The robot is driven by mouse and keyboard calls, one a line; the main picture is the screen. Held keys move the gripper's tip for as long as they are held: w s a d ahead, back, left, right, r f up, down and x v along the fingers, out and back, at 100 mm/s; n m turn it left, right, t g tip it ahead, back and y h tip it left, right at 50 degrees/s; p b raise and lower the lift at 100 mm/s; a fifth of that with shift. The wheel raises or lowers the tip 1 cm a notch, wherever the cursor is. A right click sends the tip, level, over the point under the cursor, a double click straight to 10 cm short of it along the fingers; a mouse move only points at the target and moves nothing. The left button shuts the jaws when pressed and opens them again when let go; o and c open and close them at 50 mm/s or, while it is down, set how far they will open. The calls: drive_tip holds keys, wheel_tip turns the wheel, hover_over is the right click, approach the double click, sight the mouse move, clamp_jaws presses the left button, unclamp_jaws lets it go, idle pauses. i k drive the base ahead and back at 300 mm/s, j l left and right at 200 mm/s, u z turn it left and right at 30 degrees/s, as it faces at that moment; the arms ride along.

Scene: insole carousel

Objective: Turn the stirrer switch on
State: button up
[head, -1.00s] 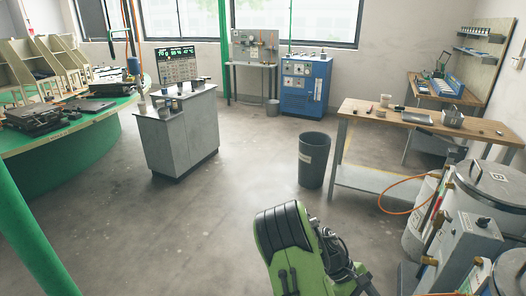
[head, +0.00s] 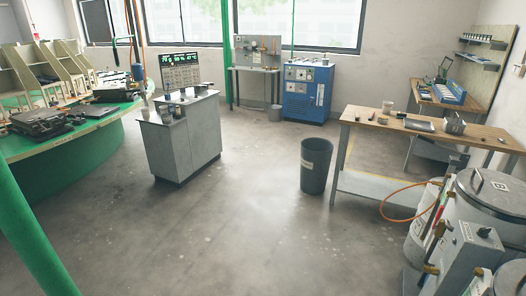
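A grey control box (head: 466,262) stands at the lower right, in front of the large grey lidded drum marked B (head: 497,190). A small dark knob or switch (head: 484,231) shows on top of the box. I cannot tell whether this is the stirrer switch, nor its position. My gripper and arm are out of view.
An orange hose (head: 400,208) loops beside a white container (head: 422,235) left of the drum. A wooden workbench (head: 384,121) and a dark bin (head: 315,166) stand beyond. A grey console (head: 183,140) is left of centre. The middle floor is clear.

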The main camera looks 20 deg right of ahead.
sight(483, 232)
drive_tip(key=z, duration=2.7)
drive_tip(key=i+j, duration=0.25)
drive_tip(key=i+j+z, duration=0.15)
drive_tip(key=j, duration=0.35)
drive_tip(key=i+j, duration=0.25)
drive_tip(key=i+j+z, duration=0.1)
drive_tip(key=j, duration=0.4)
drive_tip(key=i+j, duration=0.3)
drive_tip(key=i+j+z, duration=0.15)
drive_tip(key=j, duration=0.4)
drive_tip(key=i+j, duration=0.2)
drive_tip(key=j, duration=0.2)
drive_tip(key=i+j+z, duration=0.1)
drive_tip(key=j, duration=0.35)
drive_tip(key=i, duration=0.05)
